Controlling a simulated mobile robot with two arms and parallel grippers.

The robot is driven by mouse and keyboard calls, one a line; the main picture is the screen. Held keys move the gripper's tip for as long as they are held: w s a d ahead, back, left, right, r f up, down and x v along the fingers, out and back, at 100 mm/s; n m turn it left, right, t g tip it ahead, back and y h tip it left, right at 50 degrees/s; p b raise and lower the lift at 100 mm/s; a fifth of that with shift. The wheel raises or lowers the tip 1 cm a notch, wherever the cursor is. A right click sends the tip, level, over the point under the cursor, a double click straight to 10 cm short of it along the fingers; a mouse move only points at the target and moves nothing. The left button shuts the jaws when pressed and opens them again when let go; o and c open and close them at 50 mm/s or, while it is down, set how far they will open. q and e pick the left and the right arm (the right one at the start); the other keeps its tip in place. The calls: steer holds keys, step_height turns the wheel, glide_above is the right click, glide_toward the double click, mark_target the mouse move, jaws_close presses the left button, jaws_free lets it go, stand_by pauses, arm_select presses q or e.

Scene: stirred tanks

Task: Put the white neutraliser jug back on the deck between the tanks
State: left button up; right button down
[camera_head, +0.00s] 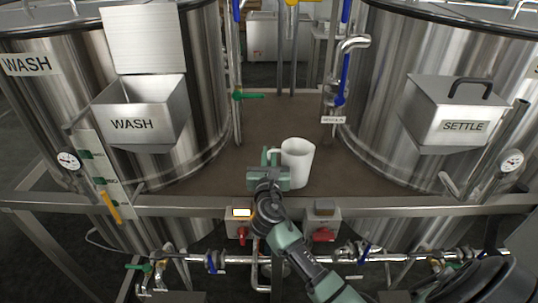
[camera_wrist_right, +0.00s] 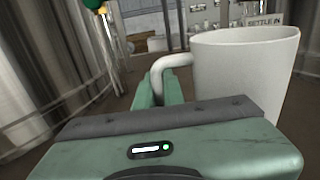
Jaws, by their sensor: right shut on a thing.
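The white neutraliser jug (camera_head: 297,162) is upright at the front of the brown deck (camera_head: 283,122), between the wash tank (camera_head: 208,75) and the settle tank (camera_head: 385,80). My right gripper (camera_head: 268,163) is at the jug's left side, shut on its handle. In the right wrist view the jug (camera_wrist_right: 243,75) stands beyond the gripper body, with its handle (camera_wrist_right: 166,70) running down between the fingers (camera_wrist_right: 158,90). The gripper hides the jug's base there, so I cannot tell whether it touches the deck. My left gripper is not in view.
The wash tank has an open hopper (camera_head: 143,112); the settle tank has a lidded one (camera_head: 455,112). Pipes with a green valve handle (camera_head: 250,96) and a blue one (camera_head: 343,75) rise behind the jug. A metal rail (camera_head: 180,206) edges the deck. The deck behind the jug is clear.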

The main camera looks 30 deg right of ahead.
steer(key=c, duration=1.5)
jaws_free()
steer(key=shift+f, duration=0.1)
steer(key=shift+r, duration=0.25)
steer(key=b+v, duration=0.2)
steer(key=v, duration=0.8)
steer(key=shift+s+a+f, duration=0.15)
steer(key=shift+s, duration=0.1)
steer(key=shift+s+a, duration=0.4)
steer(key=shift+s, duration=0.2)
